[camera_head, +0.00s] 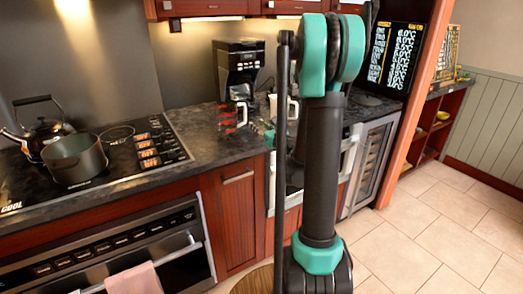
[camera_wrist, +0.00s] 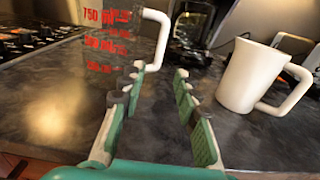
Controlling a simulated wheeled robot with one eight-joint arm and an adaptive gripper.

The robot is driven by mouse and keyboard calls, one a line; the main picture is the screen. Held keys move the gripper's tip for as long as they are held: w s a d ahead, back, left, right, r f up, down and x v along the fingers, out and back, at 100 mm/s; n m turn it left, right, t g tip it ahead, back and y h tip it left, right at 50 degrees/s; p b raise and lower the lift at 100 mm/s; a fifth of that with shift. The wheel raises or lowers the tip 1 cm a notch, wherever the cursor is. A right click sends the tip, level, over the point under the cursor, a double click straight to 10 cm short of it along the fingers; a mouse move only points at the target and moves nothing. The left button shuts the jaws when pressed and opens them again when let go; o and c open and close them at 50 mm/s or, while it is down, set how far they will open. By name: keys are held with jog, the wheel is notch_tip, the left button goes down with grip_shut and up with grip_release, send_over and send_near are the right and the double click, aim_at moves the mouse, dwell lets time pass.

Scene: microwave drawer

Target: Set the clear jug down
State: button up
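The clear jug (camera_wrist: 103,45) with red markings and a white handle is at the upper left of the wrist view. It appears upright on the dark counter, though its base is hard to make out. In the head view the jug (camera_head: 231,117) shows in front of the coffee maker. My gripper (camera_wrist: 160,78) is open, with bare counter visible between its green fingers. The left finger overlaps the jug's lower handle side in the picture; whether they touch I cannot tell. In the head view my arm mostly hides the gripper.
A white mug (camera_wrist: 253,77) stands to the right of my gripper. A black coffee maker (camera_head: 239,67) is behind the jug. A cooktop with a pot (camera_head: 75,158) and kettle (camera_head: 42,126) is to the left. Bare counter (camera_head: 205,150) lies in front of the jug.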

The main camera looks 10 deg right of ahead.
jog(key=s+d+r+m+h, duration=0.5)
jog(key=d+m+h, duration=0.25)
jog(key=m, duration=0.95)
jog(key=s+d+f+m+g+h, duration=0.25)
jog(key=s+f+m+h, duration=0.2)
jog(key=s+m, duration=0.35)
jog(key=s+a+f+m+g+y, duration=0.3)
jog(key=s+a+f+m+g, duration=0.2)
jog(key=s, duration=0.5)
jog(key=s+a+f+m+g+y, duration=0.3)
jog(key=s+a+f+m+g, duration=0.2)
jog(key=s+a+f+m, duration=0.2)
jog(key=s+f+m, duration=0.2)
jog(key=s+f, duration=0.2)
jog(key=f, duration=0.1)
jog(key=shift+s+a+m, duration=0.3)
jog(key=shift+a, duration=0.05)
jog(key=shift+g, duration=0.25)
jog(key=shift+c, duration=0.6)
